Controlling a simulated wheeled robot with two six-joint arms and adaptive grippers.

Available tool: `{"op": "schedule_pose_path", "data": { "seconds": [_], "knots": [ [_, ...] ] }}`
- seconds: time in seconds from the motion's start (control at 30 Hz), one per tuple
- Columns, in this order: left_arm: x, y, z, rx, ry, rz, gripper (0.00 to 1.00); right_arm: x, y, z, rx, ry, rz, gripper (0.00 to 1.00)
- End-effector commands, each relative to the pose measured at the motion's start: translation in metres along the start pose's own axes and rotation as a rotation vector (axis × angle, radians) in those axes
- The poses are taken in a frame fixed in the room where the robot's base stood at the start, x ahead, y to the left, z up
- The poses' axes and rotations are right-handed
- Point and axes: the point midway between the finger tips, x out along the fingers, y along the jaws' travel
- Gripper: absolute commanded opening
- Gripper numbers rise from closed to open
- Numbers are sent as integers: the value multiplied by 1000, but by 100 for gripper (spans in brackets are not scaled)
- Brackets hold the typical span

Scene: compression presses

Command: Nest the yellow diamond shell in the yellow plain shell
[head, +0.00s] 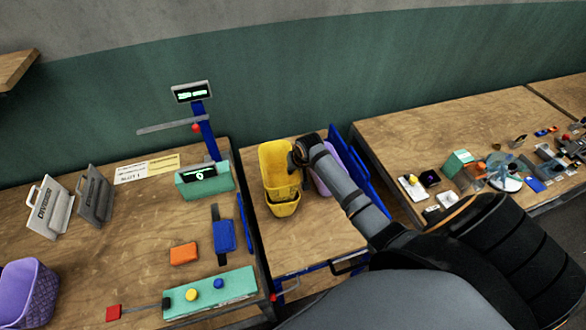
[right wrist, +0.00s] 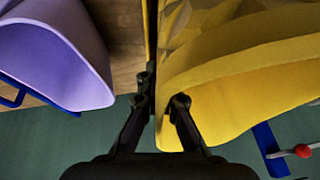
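Two yellow shells stand close together on the middle table. The upper, larger-looking yellow shell (head: 275,158) overlaps the lower yellow shell (head: 284,210), whose front wall and rim show below it. The head view does not show clearly how deep one sits in the other. My right gripper (head: 297,157) is at the upper shell's right rim. In the right wrist view, its fingers (right wrist: 163,100) are close together around a yellow wall. That shell (right wrist: 235,85) shows a faceted surface, so it appears to be the yellow diamond shell. My left gripper is out of view.
A purple shell (head: 326,172) stands right of the yellow ones, partly behind my right arm, and shows in the wrist view (right wrist: 55,50). A blue panel (head: 358,168) borders the table's right. A teal press (head: 205,180) stands left. The table front (head: 300,250) is clear.

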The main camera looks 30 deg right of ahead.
Motion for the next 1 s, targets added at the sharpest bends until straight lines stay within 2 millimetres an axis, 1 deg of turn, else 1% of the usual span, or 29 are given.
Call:
{"op": "schedule_pose_path", "data": {
  "seconds": [0.07, 0.47, 0.73, 0.97, 1.0],
  "knots": [
    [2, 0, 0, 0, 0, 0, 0, 3, 0, 1, 0, 0, 0, 0],
    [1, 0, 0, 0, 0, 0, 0, 2, 0, 1, 0, 0, 0, 0],
    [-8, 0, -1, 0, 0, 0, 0, 1, 0, 0, 1, 1, 0, 0],
    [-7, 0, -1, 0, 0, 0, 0, 2, 0, 1, 0, 1, 0, 0],
    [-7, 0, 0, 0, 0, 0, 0, 2, 0, 1, 0, 1, 0, 9]
  ]
}}
